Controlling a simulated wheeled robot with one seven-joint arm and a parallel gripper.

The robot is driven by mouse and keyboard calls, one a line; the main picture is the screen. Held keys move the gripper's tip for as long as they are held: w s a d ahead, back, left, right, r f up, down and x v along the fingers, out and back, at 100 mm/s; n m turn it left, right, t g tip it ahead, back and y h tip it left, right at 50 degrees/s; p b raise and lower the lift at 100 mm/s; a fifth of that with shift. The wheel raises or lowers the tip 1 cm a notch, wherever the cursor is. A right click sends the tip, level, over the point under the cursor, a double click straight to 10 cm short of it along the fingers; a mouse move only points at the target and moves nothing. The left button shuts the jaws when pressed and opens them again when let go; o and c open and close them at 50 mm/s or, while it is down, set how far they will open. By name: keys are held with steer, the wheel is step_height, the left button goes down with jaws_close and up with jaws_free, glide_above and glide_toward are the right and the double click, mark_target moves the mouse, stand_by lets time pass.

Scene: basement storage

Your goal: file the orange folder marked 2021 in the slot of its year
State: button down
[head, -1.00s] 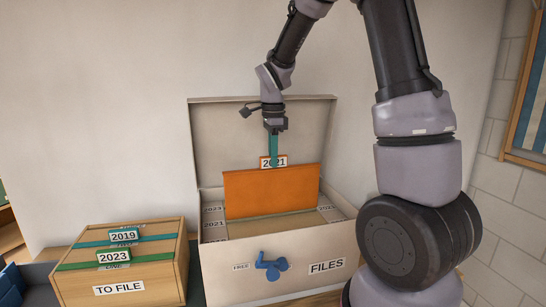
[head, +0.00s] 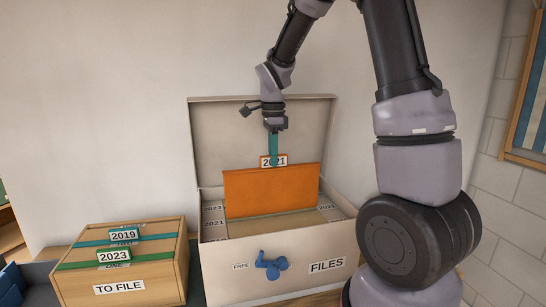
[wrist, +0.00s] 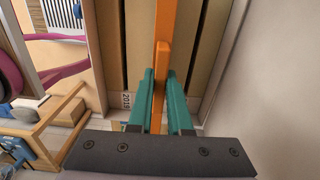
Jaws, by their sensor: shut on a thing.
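The orange folder (head: 270,192) with a white 2021 tab (head: 273,162) hangs upright from my gripper (head: 273,157), whose green fingers are shut on its tab. The folder is over the rear part of the open FILES box (head: 220,255), in front of the raised lid. I cannot tell whether its lower edge is inside a slot. The wrist view shows the folder (wrist: 162,60) edge-on between the fingers (wrist: 160,105), above tan dividers with dark gaps on both sides. Slot labels 2023 (head: 213,209) and 2021 (head: 213,224) show on the box's left side.
A wooden TO FILE box (head: 165,275) at left holds folders tabbed 2019 (head: 123,236) and 2023 (head: 114,255). A blue fitting (head: 271,265) sits on the FILES box's front. The raised lid (head: 235,130) stands behind the folder, near the wall.

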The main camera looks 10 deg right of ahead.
mark_target(273, 212)
steer(key=shift+f, duration=8.05)
steer(key=c, duration=0.8)
jaws_free()
steer(key=shift+o, duration=0.2)
step_height(273, 212, up, 11)
steer(key=shift+f, duration=0.1)
